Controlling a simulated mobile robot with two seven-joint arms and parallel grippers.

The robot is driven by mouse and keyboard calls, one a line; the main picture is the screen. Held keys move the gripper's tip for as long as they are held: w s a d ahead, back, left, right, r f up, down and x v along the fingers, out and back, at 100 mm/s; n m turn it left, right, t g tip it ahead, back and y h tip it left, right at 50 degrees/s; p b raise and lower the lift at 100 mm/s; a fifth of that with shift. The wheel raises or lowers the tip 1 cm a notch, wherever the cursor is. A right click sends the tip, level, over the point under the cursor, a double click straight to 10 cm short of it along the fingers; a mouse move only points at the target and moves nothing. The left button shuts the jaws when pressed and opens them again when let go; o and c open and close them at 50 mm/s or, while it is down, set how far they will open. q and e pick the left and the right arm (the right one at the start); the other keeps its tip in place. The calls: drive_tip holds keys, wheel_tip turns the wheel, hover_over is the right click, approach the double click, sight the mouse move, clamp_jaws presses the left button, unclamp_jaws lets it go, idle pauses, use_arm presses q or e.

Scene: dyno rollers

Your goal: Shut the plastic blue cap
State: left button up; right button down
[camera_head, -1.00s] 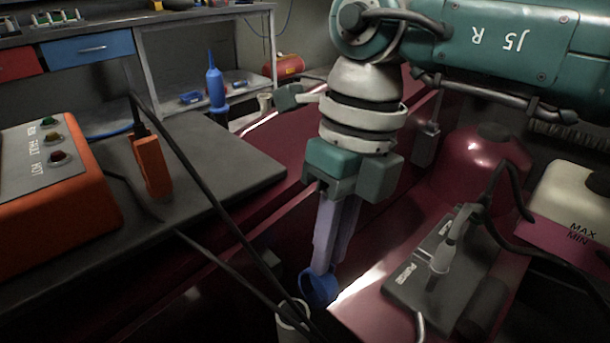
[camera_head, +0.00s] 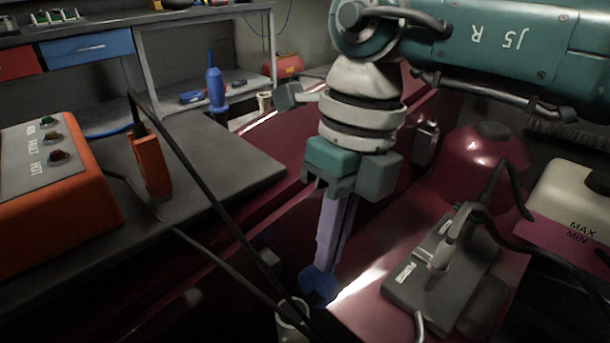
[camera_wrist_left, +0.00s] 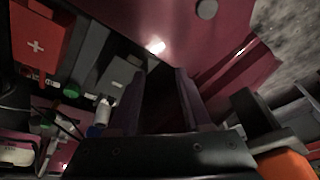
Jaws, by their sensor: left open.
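The blue cap (camera_head: 318,288) is low in the middle of the head view, right at the fingertips of my right gripper (camera_head: 325,268). The fingers point down and hide part of it; I cannot tell whether they grip it or only touch it. A pale round neck (camera_head: 291,316) stands just below and left of the cap, partly behind a dark cable. The cap looks tilted beside the neck, not over it. In the left wrist view my left gripper (camera_wrist_left: 156,75) is open, with nothing seen between its fingers. The left gripper is not in the head view.
An orange box (camera_head: 50,205) with lamps and a dark plate (camera_head: 225,165) lie at the left. A grey block with a clamp and cable (camera_head: 425,280) is right of the cap. A white MAX/MIN tank (camera_head: 570,200) is far right. Dark cables cross near the neck.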

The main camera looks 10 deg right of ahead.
use_arm(q)
drive_tip(key=shift+r, duration=0.1)
idle(0.5)
wheel_tip(320, 180, up, 2)
drive_tip(key=shift+a+p, duration=0.1)
drive_tip(key=shift+p, duration=1)
use_arm(e)
drive_tip(key=shift+s+a+r+t+h, duration=0.4)
drive_tip(key=shift+a+t+h, duration=0.15)
drive_tip(key=shift+h, duration=0.15)
use_arm(q)
drive_tip(key=shift+r+p, duration=0.35)
use_arm(e)
drive_tip(key=shift+s+a+t+h, duration=0.3)
drive_tip(key=shift+a+t+h, duration=0.15)
drive_tip(key=shift+h, duration=0.15)
use_arm(q)
drive_tip(key=shift+f, duration=0.1)
drive_tip(key=shift+f+b, duration=0.8)
drive_tip(key=shift+b, duration=0.1)
use_arm(e)
drive_tip(key=shift+s+a+f+t+h, duration=0.15)
drive_tip(key=shift+s+a+t+h, duration=0.25)
drive_tip(key=shift+a+t+h, duration=0.25)
drive_tip(key=shift+s+a+f+t+h, duration=0.1)
drive_tip(key=shift+s+a+t+h, duration=0.35)
drive_tip(key=shift+h, duration=0.4)
drive_tip(key=c, duration=1)
unclamp_jaws()
drive_tip(key=shift+c, duration=0.2)
